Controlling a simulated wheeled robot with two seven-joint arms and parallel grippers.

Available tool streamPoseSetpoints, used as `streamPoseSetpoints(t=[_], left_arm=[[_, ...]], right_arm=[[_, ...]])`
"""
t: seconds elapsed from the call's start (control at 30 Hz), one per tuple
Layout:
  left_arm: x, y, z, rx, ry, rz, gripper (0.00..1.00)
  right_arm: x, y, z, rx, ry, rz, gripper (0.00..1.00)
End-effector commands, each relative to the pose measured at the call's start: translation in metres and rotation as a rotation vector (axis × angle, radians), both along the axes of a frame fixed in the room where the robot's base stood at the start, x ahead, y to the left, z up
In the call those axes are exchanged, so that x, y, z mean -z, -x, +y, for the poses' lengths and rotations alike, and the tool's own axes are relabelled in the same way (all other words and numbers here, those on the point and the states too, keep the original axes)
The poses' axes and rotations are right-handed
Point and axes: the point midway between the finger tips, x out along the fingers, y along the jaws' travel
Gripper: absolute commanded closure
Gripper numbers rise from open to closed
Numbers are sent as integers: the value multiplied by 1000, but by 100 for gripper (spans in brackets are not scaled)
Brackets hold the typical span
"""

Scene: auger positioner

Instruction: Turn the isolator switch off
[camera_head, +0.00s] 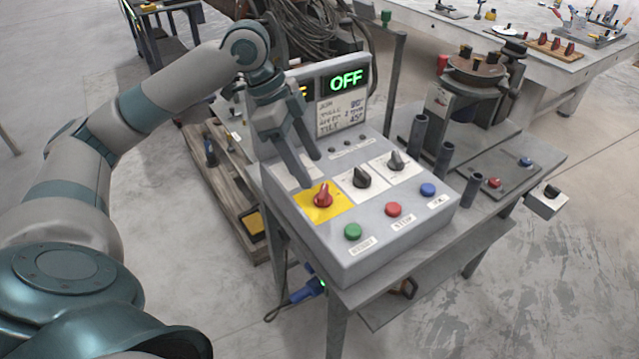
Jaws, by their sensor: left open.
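The isolator switch (322,197) is a red rotary knob on a yellow plate on the sloping top of a grey control box (375,252). Its handle points roughly away from me, toward the display. My left gripper (312,172) is open, fingers pointing down, just behind and slightly left of the red knob. It appears empty, and a small gap seems to show between its fingertips and the knob. Its fingers partly cover a pale plate on the panel. A display (346,79) behind the panel reads OFF in green. My right gripper is out of view.
Two black knobs (362,178) (396,160) sit right of the red one. Green (353,231), red (393,209) and blue (428,190) buttons line the front of the panel. A turntable machine (476,70) with upright grey tubes stands to the right. Cables hang behind.

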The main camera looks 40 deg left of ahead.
Motion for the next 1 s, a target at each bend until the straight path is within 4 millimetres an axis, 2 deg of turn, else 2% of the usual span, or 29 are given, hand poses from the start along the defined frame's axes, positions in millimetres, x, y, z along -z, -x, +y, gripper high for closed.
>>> streamPoseSetpoints(t=[0.2, 0.4, 0.83, 0.87, 1.0], left_arm=[[35, -5, -14, 2, 0, 3, 43], [55, -8, -21, 2, 0, 3, 43], [62, -10, -24, 1, -1, -1, 43], [62, -10, -24, 1, 0, 0, 46], [62, -10, -24, 1, 0, 0, 79]], right_arm=[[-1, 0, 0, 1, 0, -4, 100], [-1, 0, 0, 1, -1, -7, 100], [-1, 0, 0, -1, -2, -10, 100], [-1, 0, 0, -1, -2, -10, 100], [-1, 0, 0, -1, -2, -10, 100]])
